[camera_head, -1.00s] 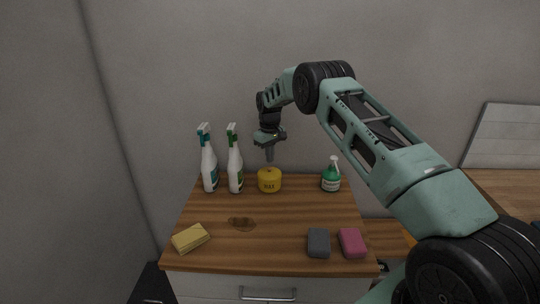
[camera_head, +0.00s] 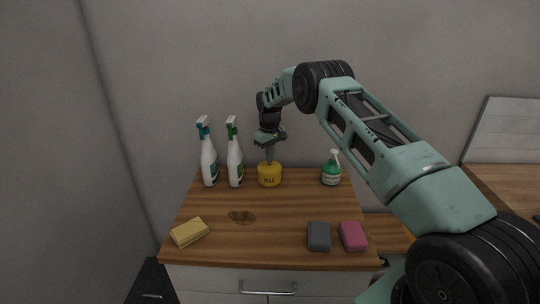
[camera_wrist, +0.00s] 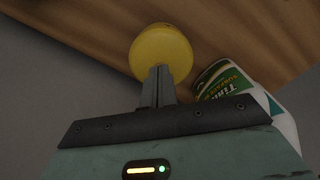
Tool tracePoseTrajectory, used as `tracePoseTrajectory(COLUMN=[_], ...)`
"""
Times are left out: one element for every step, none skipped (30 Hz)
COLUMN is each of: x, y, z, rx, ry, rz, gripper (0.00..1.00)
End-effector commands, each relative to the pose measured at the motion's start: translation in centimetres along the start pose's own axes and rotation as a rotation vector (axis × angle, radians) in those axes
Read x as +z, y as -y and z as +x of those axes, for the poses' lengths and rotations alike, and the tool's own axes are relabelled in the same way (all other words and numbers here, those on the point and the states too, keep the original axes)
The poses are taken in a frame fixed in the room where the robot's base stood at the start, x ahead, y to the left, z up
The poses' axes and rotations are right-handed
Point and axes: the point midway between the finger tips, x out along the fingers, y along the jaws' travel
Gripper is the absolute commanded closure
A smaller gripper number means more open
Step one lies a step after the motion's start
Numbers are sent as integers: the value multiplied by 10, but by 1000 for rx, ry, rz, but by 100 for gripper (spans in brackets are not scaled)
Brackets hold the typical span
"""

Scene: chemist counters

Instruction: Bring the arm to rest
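My gripper (camera_head: 269,161) hangs fingers-down at the back of the wooden counter (camera_head: 290,212). Its fingertips overlap the top of the yellow wax tin (camera_head: 269,176) in the head view; I cannot tell whether they touch it. In the wrist view the two fingers (camera_wrist: 157,72) lie close together with nothing seen between them, and the round yellow lid (camera_wrist: 160,50) shows just beyond them. My arm reaches in from the lower right, bent at the elbow above the counter.
Two white spray bottles (camera_head: 208,163) (camera_head: 235,164) stand left of the tin; a green spray bottle (camera_head: 331,170) stands right. A yellow sponge (camera_head: 189,233), brown stain (camera_head: 242,217), grey sponge (camera_head: 319,236) and pink sponge (camera_head: 352,236) lie nearer the front.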

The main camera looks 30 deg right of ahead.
Motion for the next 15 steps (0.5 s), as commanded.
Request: tracePoseTrajectory(x=[0, 0, 0, 1, 1, 1, 1, 1, 1, 1, 1, 1, 1, 1, 0], y=[0, 0, 0, 0, 0, 0, 0, 0, 0, 0, 0, 0, 0, 0, 0], z=[1, 1, 1, 1, 1, 1, 1, 1, 1, 0, 0, -1, -3, -4, -6], rx=[-1, -1, -1, -1, -1, -1, -1, -1, -1, -1, -1, -1, -1, -1, -1], ry=[2, 2, 2, 2, 2, 2, 2, 2, 2, 2, 2, 2, 2, 2, 2], rz=[0, 0, 0, 0, 0, 0, 0, 0, 0, 0, 0, 0, 0, 0, 0], gripper=[100, 100, 100, 100, 100, 100, 100, 100, 100, 100, 100, 100, 100, 100, 100])
